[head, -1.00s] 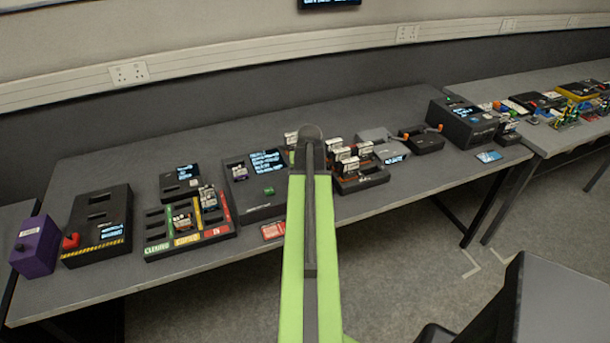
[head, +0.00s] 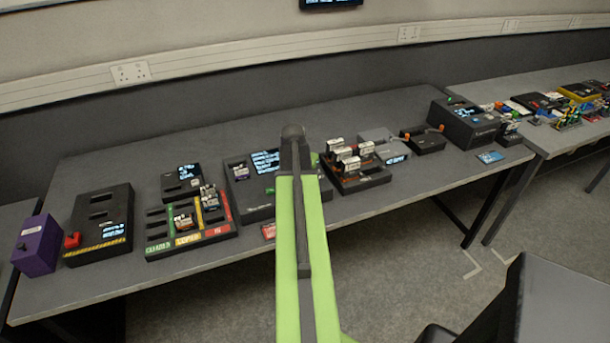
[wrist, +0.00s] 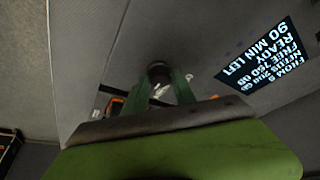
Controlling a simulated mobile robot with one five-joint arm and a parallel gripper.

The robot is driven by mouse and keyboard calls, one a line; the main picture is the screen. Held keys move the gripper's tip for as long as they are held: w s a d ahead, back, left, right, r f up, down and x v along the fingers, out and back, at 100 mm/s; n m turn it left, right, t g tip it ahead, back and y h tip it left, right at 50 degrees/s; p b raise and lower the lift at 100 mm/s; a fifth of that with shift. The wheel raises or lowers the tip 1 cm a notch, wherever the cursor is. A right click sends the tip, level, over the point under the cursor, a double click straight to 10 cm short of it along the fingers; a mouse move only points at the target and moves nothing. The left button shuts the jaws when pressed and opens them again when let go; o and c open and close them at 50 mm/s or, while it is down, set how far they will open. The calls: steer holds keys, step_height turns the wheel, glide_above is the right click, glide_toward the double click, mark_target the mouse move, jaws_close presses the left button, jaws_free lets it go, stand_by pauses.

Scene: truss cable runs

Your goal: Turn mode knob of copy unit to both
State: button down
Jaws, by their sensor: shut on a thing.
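The copy unit (head: 248,203) is most likely the black box with a lit screen (head: 265,161) near the middle of the table. My arm covers its right part in the head view. In the wrist view its grey top (wrist: 200,45) fills much of the picture, with the screen (wrist: 262,60) upside down at the right. My gripper (wrist: 158,78) has its two green fingers closed on a dark round knob (wrist: 158,67). The knob's pointer and mode labels cannot be read. My fingers are hidden behind my arm in the head view.
A rack with several cartridges (head: 360,182) stands close to the right of the unit. A tray with coloured labels (head: 190,238) stands to the left. A red card (head: 268,231) lies in front. The table behind the unit is clear.

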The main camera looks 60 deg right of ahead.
steer(key=shift+w+a, duration=0.1)
steer(key=c, duration=1.1)
jaws_free()
steer(key=shift+o, duration=0.3)
steer(key=w+p+v, duration=0.1)
steer(key=p+v, duration=1.5)
steer(key=v, duration=0.1)
steer(key=shift+s, duration=0.5)
steer(key=shift+a+r, duration=0.1)
